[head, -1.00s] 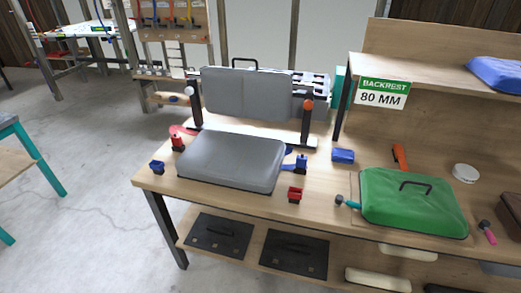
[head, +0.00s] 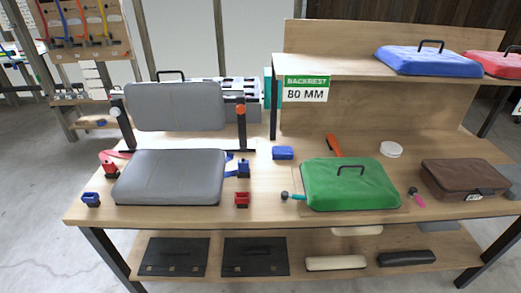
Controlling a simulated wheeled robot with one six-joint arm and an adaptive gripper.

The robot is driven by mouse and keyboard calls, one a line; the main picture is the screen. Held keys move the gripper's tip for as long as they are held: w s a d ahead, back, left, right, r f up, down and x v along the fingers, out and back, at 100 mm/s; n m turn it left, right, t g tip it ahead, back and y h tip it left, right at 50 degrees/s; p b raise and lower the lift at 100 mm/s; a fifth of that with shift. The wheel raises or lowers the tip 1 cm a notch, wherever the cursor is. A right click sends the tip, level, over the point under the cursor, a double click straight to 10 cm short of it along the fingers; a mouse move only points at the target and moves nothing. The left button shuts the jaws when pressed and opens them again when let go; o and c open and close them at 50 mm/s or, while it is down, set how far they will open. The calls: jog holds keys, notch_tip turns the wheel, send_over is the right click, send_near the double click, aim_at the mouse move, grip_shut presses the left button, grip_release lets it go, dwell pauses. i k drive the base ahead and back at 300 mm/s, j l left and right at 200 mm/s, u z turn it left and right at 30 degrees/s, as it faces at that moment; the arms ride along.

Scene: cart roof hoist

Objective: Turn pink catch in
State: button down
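The pink catch (head: 417,200) lies on the bench top just right of the green cushion-like case (head: 328,190). It is a short pink lever with a dark round knob at its upper left end, pointing down and to the right, away from the green case. A teal catch (head: 298,197) with a dark knob sits at the left side of the green case, its teal end towards the case. The green case has a black handle on top and lies on a thin wooden board. My gripper is not in view.
A brown case (head: 462,177) lies right of the pink catch. A white round tub (head: 391,149) and an orange handle (head: 334,146) lie behind the green case. A grey cushion (head: 170,178) with red and blue clamps is at left. A shelf (head: 330,67) overhangs the back.

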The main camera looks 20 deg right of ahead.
aim_at(417, 198)
jog(key=i+l+z, duration=0.2)
jog(key=z, duration=0.15)
jog(key=i+l+z, duration=0.2)
jog(key=z, duration=0.15)
jog(key=i+l+z, duration=0.2)
jog(key=z, duration=0.15)
